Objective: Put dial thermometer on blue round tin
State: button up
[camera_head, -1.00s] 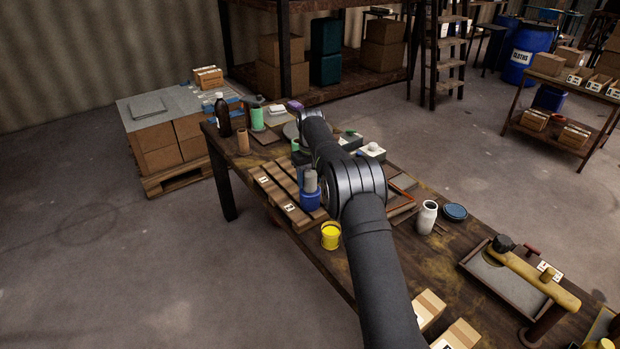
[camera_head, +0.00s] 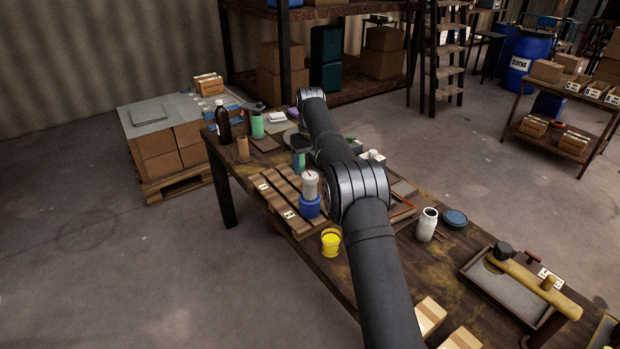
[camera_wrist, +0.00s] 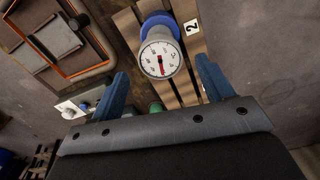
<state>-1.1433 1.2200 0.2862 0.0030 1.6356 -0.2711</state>
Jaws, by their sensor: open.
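The dial thermometer (camera_head: 310,185) is a pale grey cylinder with a white dial on top. It stands upright on a blue round base (camera_head: 310,208) on the slatted wooden pallet. In the wrist view the dial (camera_wrist: 160,58) faces the camera, with the blue base (camera_wrist: 158,22) behind it. A flat, dark blue round tin (camera_head: 455,218) lies farther right on the table, beside a white jar. My gripper (camera_wrist: 161,68) is open and empty, its blue fingers either side of the dial in the picture. I cannot tell the depth gap. My arm hides part of the table between pallet and tin.
The pallet (camera_head: 272,189) lies under the thermometer. A yellow pail (camera_head: 330,242) stands in front of it. The white jar (camera_head: 427,224) stands just left of the blue tin. A tray with a yellow-handled tool (camera_head: 530,285) is farther right. Cartons (camera_head: 430,315) lie at the front edge.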

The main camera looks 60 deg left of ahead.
aim_at(310, 175)
jog(key=shift+r, duration=1.75)
notch_tip(310, 175, down, 12)
jog(key=shift+r, duration=1.95)
